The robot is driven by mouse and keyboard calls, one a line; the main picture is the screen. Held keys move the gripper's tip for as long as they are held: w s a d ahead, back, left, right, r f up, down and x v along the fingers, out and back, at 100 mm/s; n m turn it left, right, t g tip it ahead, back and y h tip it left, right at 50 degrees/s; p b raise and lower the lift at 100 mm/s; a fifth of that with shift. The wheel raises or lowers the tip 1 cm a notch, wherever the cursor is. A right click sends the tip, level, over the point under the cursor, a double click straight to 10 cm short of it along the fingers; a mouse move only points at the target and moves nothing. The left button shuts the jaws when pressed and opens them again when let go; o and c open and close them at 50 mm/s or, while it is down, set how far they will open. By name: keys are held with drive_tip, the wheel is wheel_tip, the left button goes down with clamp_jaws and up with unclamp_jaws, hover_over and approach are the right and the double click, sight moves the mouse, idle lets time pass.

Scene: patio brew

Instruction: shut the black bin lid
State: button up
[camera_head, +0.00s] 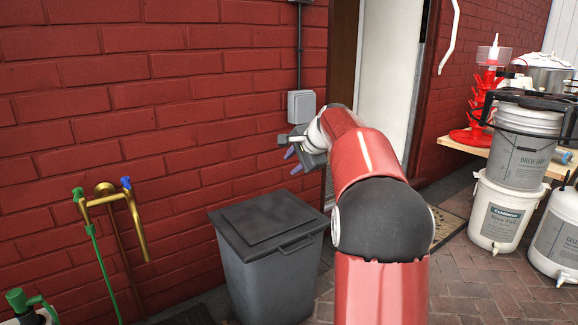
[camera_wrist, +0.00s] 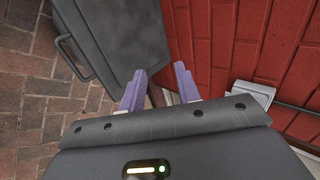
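The black bin (camera_head: 266,278) stands on the paving against the red brick wall in the head view. Its lid (camera_head: 268,222) lies flat over the top and looks shut, with a handle (camera_head: 297,244) at the front edge. The lid also shows in the wrist view (camera_wrist: 115,40), with its handle (camera_wrist: 72,58) at the left. My gripper (camera_head: 291,160) is above and behind the bin's right side, near the wall, apart from the lid. In the wrist view its two purple fingers (camera_wrist: 158,88) are spread with nothing between them.
A grey wall box (camera_head: 301,106) with a conduit is close to my gripper. A brass tap (camera_head: 112,196) with a green hose is on the wall at left. White buckets (camera_head: 499,212) and a wooden bench (camera_head: 465,146) stand at right. Brick paving in front is open.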

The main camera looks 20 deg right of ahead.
drive_tip(key=shift+v, duration=1.9)
drive_tip(key=s+a+r+n+g+p, duration=0.2)
drive_tip(key=s+a+n+p, duration=0.4)
drive_tip(key=s+a, duration=0.9)
drive_tip(key=s+a+f+n+p, duration=0.1)
drive_tip(key=s+f+n, duration=0.1)
drive_tip(key=s, duration=0.5)
drive_tip(key=s+a+f+n+g+h, duration=0.1)
drive_tip(key=s+a+f+n, duration=0.1)
drive_tip(key=s, duration=0.5)
drive_tip(key=s+a+f+n+p, duration=0.1)
drive_tip(key=s+f+n, duration=0.3)
drive_tip(key=s, duration=0.3)
drive_tip(key=shift+s+a+f+n+h+p, duration=0.15)
drive_tip(key=shift+s+n+h+p, duration=0.2)
drive_tip(key=shift+n, duration=0.55)
